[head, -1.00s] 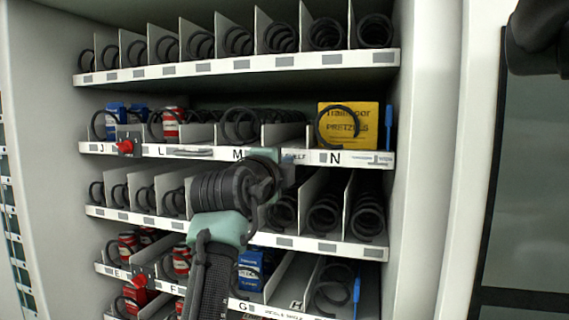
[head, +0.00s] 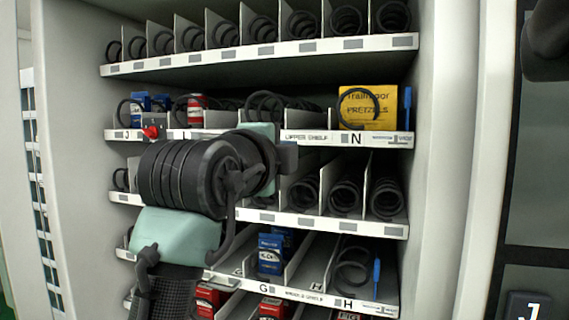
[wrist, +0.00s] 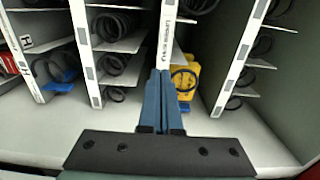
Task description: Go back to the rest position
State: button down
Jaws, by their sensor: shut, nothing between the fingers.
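My gripper (wrist: 160,75) is shut and empty in the wrist view, its two blue fingers lying side by side and pointing at the shelves of the vending machine. In the head view, my arm's dark wrist covers the left middle of the machine, and the fingers cannot be made out clearly. The vending machine (head: 70,130) stands open in front of me, with several white shelves of black coils. The upper shelf (head: 305,138) carries a yellow pretzel box (head: 368,118) in slot N. The box also shows in the wrist view (wrist: 186,78), just right of the fingers and apparently apart from them.
A blue box (head: 270,254) stands in slot G on a lower shelf. A red and white can (head: 195,112) and blue packs (head: 150,103) stand at the upper left. A white side wall (head: 458,150) and a dark panel (head: 540,150) lie to the right.

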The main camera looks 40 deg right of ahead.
jog(key=s+a+r+n+t+y, duration=0.1)
jog(key=s+a+n+t+y, duration=0.4)
jog(key=a+n, duration=0.4)
jog(key=s+a+r+n+t+y, duration=0.2)
jog(key=s+a+n+t+y, duration=0.2)
jog(key=a+n, duration=0.6)
jog(key=s+a+r+n+t+y, duration=0.1)
jog(key=s+a+n+t+y, duration=0.4)
jog(key=a+n+t, duration=0.2)
jog(key=a+n, duration=0.2)
jog(key=a, duration=0.1)
jog(key=shift+s+a+r+n+t+y, duration=0.3)
jog(key=shift+s+a+r+n+t, duration=0.05)
jog(key=shift+r+n+t, duration=0.05)
